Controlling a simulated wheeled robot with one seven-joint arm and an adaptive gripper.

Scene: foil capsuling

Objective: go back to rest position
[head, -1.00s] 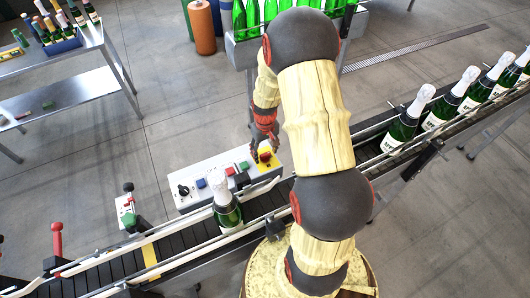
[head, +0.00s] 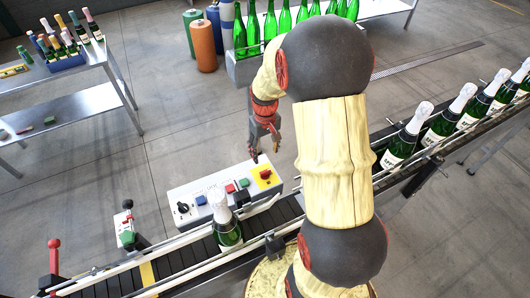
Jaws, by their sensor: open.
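My gripper (head: 266,157) hangs open and empty above the back right of the control box (head: 222,191), its fingers pointing down. It is apart from the box. The box carries a black rotary knob, blue, red and green buttons, and a red emergency button (head: 265,174) on a yellow plate. My arm rises from the bottom of the view and bends over toward the left at the top, hiding part of the conveyor.
A foil-topped bottle (head: 228,228) stands on the conveyor (head: 186,264) just in front of the box. Several foil-topped bottles (head: 409,138) line the conveyor at right. Green bottles (head: 270,27) stand on a rack behind. A steel table (head: 62,72) is at left. Open floor lies between.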

